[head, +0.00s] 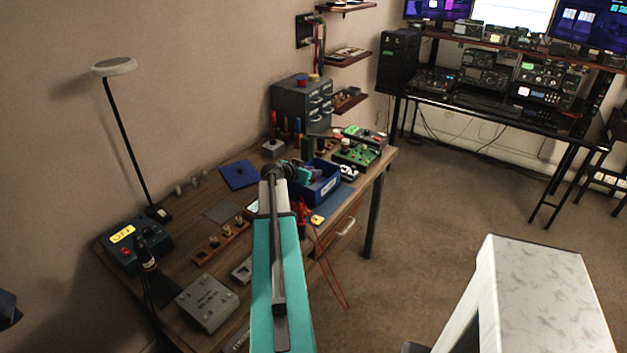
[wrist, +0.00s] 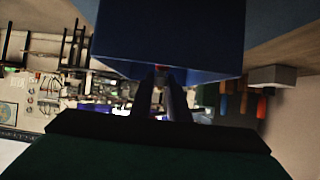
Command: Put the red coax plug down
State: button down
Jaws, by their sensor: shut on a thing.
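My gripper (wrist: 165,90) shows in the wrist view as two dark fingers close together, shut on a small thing. A small dim red spot between the fingertips is the red coax plug (wrist: 160,70); most of it is hidden by the fingers and shadow. A blue bin (wrist: 170,45) fills the upper middle of the wrist view, right by the fingertips; I cannot tell whether they touch. In the head view my arm reaches over the workbench (head: 185,235) and hides the fingertips and the plug beside the blue bin (head: 328,188).
A green circuit board (head: 356,155), a grey drawer cabinet (head: 303,100) and upright tools stand at the back of the bench. A wooden rack with knobs (head: 222,243), a grey box (head: 207,303) and a soldering station (head: 135,243) stand at the left. Red leads hang over the front edge.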

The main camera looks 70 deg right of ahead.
jog(key=shift+f+p, duration=0.55)
jog(key=shift+f, duration=1.25)
jog(key=shift+f+b, duration=0.25)
jog(key=shift+b, duration=0.05)
jog(key=c, duration=1.7)
grip_release()
jog(key=shift+r+p, duration=0.3)
jog(key=shift+p, duration=0.1)
jog(key=shift+w+a+b, duration=0.1)
jog(key=shift+a+b, duration=0.2)
jog(key=shift+a, duration=0.1)
jog(key=shift+b+v, duration=1.5)
jog(key=shift+v, duration=4.15)
